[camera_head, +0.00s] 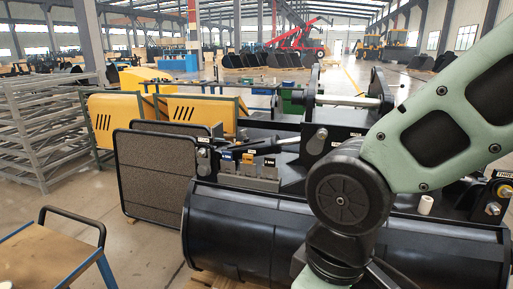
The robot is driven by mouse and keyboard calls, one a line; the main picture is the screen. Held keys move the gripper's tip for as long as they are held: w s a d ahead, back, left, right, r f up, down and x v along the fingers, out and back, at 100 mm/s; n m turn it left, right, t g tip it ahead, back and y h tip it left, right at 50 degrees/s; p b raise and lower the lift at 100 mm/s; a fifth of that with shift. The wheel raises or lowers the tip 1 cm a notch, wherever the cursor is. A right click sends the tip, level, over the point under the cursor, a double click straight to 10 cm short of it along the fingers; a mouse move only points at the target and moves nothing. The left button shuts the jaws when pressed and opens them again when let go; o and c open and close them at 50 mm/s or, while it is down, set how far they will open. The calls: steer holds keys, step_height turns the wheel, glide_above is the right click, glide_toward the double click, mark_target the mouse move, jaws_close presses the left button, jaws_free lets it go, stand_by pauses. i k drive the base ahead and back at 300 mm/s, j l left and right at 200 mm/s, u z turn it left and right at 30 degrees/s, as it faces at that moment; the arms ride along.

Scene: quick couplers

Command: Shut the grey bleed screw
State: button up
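I cannot pick out the grey bleed screw for certain at this size. A row of grey blocks (262,172) with a blue, a yellow and a black top sits on the black attachment, left of centre. Small labels show by them, too small to read. My green and black arm (425,120) comes in from the right and bends down in front of the attachment. Its wrist (345,247) runs to the bottom edge.
The black attachment (240,235) with a rounded front fills the middle. A dark speckled panel (155,178) stands at its left. A wooden-topped cart (45,258) with a black handle is at the lower left. Grey racks (45,130) stand behind. Some floor between is clear.

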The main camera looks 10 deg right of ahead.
mark_target(244, 133)
steer(key=i+j, duration=0.15)
steer(key=j, duration=0.2)
steer(key=i+j+z, duration=0.1)
steer(key=j, duration=0.2)
steer(key=i+j+z, duration=0.1)
steer(key=j, duration=0.25)
steer(key=i+j, duration=0.2)
steer(key=j, duration=0.15)
steer(key=i+j+z, duration=0.1)
steer(key=j, duration=0.25)
steer(key=i, duration=0.05)
